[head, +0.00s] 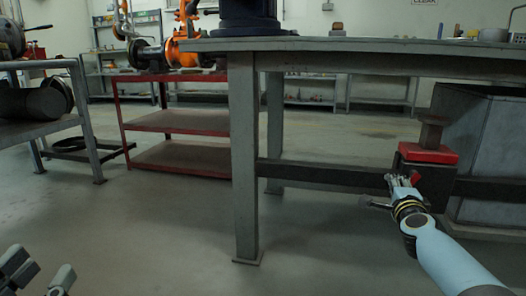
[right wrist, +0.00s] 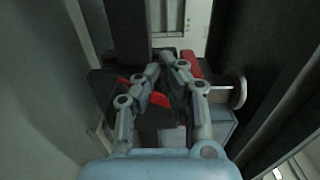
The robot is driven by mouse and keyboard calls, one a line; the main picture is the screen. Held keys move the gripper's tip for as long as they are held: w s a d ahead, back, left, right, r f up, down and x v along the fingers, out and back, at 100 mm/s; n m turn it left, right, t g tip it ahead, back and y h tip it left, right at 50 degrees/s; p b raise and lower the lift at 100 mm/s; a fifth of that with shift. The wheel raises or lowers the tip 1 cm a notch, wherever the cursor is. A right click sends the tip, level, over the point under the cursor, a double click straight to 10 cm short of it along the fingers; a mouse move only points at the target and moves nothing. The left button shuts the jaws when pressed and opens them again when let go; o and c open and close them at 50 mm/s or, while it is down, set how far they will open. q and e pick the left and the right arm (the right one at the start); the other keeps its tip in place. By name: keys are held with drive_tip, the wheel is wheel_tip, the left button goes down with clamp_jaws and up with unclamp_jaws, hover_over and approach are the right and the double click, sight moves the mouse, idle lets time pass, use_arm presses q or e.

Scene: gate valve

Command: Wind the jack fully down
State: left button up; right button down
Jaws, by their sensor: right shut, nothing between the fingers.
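The jack (head: 428,153) shows at the right of the head view, under the workbench, with a red plate, a dark body and a brownish post above. In the right wrist view its red part (right wrist: 191,64) lies beyond the fingers. A pale rod with a round metal disc (right wrist: 239,93) sticks out to the right there. My right gripper (head: 403,182) is shut and empty, just in front of the jack; its fingers (right wrist: 165,82) partly hide the jack and a small red piece (right wrist: 160,99). Contact cannot be told. My left gripper (head: 38,274) is open and empty at the lower left, partly cut off.
The workbench (head: 350,44) spans above, with a thick leg (head: 243,160) left of the jack and a dark crossbar (head: 320,174). A grey metal bin (head: 490,150) stands behind right. A red shelf cart (head: 185,122) stands further left. The floor in front is clear.

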use_arm(q)
drive_tip(key=shift+r, duration=0.25)
use_arm(e)
drive_tip(key=shift+s, duration=0.1)
use_arm(q)
wheel_tip(320, 180, up, 3)
drive_tip(key=shift+w+r+t+p, duration=0.15)
drive_tip(key=shift+t+p, duration=0.15)
drive_tip(key=shift+p, duration=0.9)
use_arm(e)
drive_tip(key=v, duration=0.7)
drive_tip(key=shift+s+a, duration=0.15)
drive_tip(key=shift+s, duration=0.25)
drive_tip(key=shift+f, duration=0.1)
